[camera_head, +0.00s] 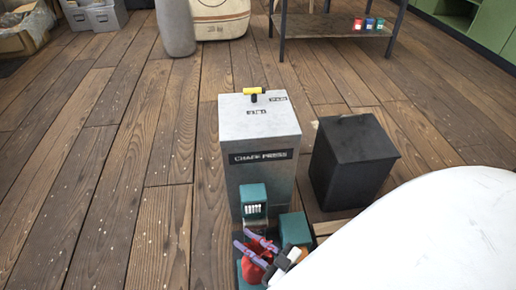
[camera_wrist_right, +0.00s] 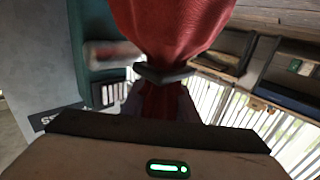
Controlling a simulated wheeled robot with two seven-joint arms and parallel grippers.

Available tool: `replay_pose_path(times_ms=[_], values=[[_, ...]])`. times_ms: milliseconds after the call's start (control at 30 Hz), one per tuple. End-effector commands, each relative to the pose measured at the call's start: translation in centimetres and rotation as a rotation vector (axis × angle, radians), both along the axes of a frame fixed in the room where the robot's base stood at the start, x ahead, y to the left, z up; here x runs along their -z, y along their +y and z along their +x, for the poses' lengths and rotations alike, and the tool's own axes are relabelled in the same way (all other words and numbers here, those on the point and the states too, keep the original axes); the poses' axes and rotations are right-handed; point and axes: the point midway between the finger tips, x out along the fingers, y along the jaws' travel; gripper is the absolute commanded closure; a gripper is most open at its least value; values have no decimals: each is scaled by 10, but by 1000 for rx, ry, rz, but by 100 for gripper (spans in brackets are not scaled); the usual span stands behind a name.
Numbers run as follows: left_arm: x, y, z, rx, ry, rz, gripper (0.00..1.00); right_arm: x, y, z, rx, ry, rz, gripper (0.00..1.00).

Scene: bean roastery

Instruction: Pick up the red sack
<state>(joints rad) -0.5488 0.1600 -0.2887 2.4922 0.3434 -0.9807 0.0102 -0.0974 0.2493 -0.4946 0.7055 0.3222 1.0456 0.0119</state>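The red sack (camera_head: 255,268) shows partly in the head view, low in the middle, at the teal base of the chaff press. In the right wrist view the red sack (camera_wrist_right: 172,28) fills the top middle and narrows to a neck with a dark band. My right gripper (camera_head: 250,242) has its two purple fingers apart, with red of the sack showing between and below them. I cannot tell whether the fingers press on the neck. My white arm hides part of this area. My left gripper is in neither view.
The grey chaff press (camera_head: 262,125), with a yellow handle on top, stands just behind my right gripper. A black box (camera_head: 352,160) stands to its right. A table (camera_head: 335,27) with small coloured items is at the back. The wooden floor at left is clear.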

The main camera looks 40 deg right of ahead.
Motion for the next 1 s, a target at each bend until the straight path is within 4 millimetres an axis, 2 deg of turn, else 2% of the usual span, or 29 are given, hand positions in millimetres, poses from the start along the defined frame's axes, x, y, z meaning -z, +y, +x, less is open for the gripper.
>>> replay_pose_path(times_ms=[33,100,133,1000], values=[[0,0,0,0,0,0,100,0,0,0,0,0,0,86],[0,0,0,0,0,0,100,0,0,0,0,0,0,98],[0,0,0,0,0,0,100,0,0,0,0,0,0,100],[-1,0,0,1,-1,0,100,0,0,0,0,-1,0,100]])
